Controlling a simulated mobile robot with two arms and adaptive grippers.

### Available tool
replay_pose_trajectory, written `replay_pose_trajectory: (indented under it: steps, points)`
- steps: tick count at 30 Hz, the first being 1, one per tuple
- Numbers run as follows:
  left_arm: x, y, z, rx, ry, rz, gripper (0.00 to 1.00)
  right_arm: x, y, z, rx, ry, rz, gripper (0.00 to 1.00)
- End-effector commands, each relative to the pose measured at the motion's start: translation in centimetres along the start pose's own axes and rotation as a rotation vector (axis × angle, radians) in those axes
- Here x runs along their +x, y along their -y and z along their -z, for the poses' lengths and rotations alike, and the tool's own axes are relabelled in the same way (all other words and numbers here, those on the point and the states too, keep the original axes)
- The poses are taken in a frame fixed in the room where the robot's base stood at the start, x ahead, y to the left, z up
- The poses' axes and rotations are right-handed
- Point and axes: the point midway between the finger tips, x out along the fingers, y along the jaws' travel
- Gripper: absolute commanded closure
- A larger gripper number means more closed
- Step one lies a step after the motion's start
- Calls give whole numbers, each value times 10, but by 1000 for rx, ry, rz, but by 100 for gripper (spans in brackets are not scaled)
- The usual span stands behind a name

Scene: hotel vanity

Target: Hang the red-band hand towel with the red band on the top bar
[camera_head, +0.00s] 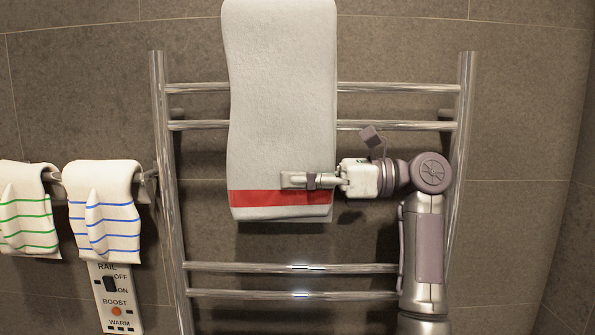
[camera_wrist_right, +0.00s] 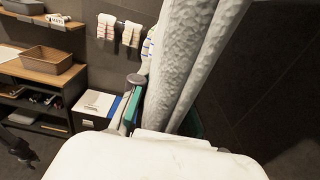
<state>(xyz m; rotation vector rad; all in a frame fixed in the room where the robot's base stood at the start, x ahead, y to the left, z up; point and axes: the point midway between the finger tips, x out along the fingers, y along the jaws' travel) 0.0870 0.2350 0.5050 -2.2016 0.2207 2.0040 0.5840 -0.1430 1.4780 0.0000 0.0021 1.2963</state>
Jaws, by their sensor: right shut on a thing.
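The red-band hand towel (camera_head: 282,100) is white with a red band (camera_head: 260,197) near its lower hem. It hangs in front of the chrome rail, over the upper bars (camera_head: 395,88), and its upper end runs out of the top of the head view. My right gripper (camera_head: 305,180) reaches in from the right and is shut on the towel just above and at the red band. In the right wrist view the towel (camera_wrist_right: 185,70) rises in folds close to the camera. Whether the towel touches the bars behind it cannot be told. My left gripper is not in view.
A green-striped towel (camera_head: 28,222) and a blue-striped towel (camera_head: 105,220) hang on a short bar at the left. A rail control panel (camera_head: 116,300) is below them. Lower bars (camera_head: 290,268) are bare. The wrist view shows a shelf with a basket (camera_wrist_right: 45,62) and a white box (camera_wrist_right: 98,104).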

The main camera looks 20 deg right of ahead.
Motion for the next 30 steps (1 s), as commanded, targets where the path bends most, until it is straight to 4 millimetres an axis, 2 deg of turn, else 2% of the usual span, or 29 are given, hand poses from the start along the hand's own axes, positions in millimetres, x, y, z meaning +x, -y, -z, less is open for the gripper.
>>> replay_pose_trajectory:
  steps: [30]
  points:
    - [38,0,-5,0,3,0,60,0,0,83,-2,1,1,100]
